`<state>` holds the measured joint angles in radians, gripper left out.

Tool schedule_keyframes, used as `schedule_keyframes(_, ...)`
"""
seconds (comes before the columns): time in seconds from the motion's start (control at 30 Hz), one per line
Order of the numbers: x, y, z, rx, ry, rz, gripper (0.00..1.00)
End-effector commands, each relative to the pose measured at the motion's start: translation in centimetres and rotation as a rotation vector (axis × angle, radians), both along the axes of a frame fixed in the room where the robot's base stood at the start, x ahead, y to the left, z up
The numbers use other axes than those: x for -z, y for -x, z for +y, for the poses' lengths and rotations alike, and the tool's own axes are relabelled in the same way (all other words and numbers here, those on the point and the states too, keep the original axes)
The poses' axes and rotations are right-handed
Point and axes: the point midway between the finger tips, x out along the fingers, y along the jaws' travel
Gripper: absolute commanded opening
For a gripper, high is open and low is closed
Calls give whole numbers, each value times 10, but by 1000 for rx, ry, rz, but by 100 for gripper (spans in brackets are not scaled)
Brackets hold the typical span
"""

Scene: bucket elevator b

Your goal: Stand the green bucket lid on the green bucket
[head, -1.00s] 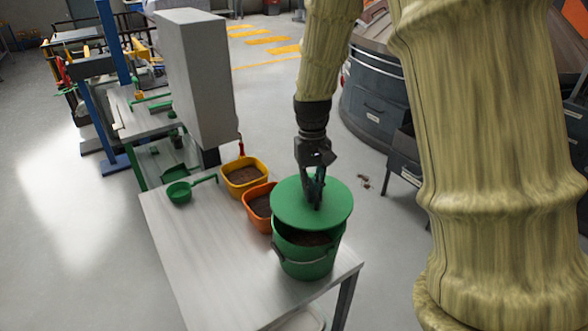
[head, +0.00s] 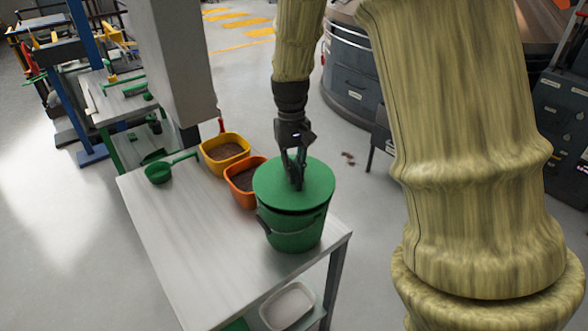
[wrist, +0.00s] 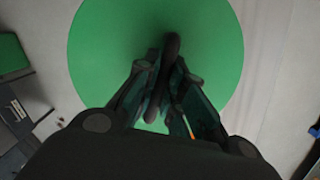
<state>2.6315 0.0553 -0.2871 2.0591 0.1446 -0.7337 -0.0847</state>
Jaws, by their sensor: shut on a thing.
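The green bucket (head: 290,232) stands upright on the metal table near its right front corner. The round green bucket lid (head: 318,182) lies over the bucket's mouth, roughly level, and hides the inside. Only a dark line shows between lid and rim, so I cannot tell whether it is fully seated. My gripper (head: 297,183) points down at the lid's middle and is shut on its dark handle. The wrist view shows the lid (wrist: 215,50) filling the middle, with my gripper (wrist: 160,112) shut on the handle (wrist: 171,48).
An orange tub (head: 240,190) and a yellow tub (head: 222,157), both with brown contents, stand behind the bucket. A green scoop (head: 160,172) lies at the table's far left. The metal table's (head: 190,235) left and front surface is clear. A white tray (head: 287,306) sits on a lower shelf.

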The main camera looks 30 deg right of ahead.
Motion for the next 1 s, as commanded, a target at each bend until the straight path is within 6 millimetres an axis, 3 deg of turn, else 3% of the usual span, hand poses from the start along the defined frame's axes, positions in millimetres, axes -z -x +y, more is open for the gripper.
schedule_keyframes(0.13, 11, 0, 0, 0, 0, 0, 0)
schedule_keyframes(1.0, 17, 0, 0, 0, 0, 0, 0)
